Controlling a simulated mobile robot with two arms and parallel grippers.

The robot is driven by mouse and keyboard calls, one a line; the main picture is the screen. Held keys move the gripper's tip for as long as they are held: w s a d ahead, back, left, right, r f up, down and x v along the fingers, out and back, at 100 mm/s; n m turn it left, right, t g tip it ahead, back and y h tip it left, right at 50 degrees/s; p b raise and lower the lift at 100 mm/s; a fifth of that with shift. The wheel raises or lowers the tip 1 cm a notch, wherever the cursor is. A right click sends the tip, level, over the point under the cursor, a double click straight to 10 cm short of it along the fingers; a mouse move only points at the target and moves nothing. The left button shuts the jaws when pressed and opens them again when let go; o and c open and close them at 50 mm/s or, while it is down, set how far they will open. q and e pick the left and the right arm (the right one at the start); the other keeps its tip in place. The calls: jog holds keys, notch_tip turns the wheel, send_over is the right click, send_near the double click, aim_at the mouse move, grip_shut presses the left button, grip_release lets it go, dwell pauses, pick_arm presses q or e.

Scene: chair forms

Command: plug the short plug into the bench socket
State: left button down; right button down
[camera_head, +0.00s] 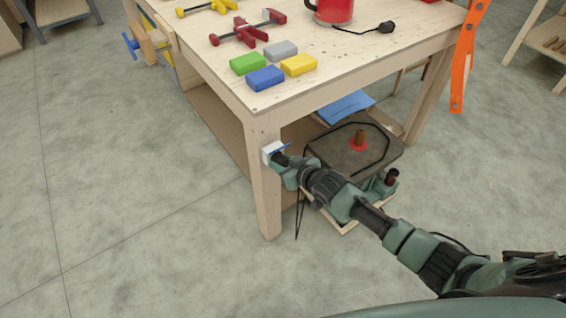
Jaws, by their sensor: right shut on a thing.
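The bench socket (269,150) is a small white box on the near leg of the wooden bench. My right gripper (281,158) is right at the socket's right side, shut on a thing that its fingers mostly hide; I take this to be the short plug. I cannot tell whether the plug is in the socket or only in front of it. A thin black cord (298,217) hangs below the gripper. A black plug (386,27) on a cord lies on the bench top by a red mug-like thing (333,10). My left gripper is not in view.
On the bench top (345,63) lie green, grey, yellow and blue blocks (265,78) and red and yellow clamps (247,32). A dark machine (340,150) stands on the lower shelf. An orange bar (466,65) is at the right. The floor at left is clear.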

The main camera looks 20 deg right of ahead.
jog(key=shift+w+a+r, duration=0.1)
jog(key=shift+w+r, duration=0.05)
jog(key=shift+r, duration=0.1)
jog(key=c, duration=0.9)
grip_release()
jog(key=shift+o, duration=0.2)
jog(key=shift+f, duration=0.1)
jog(key=shift+f, duration=0.1)
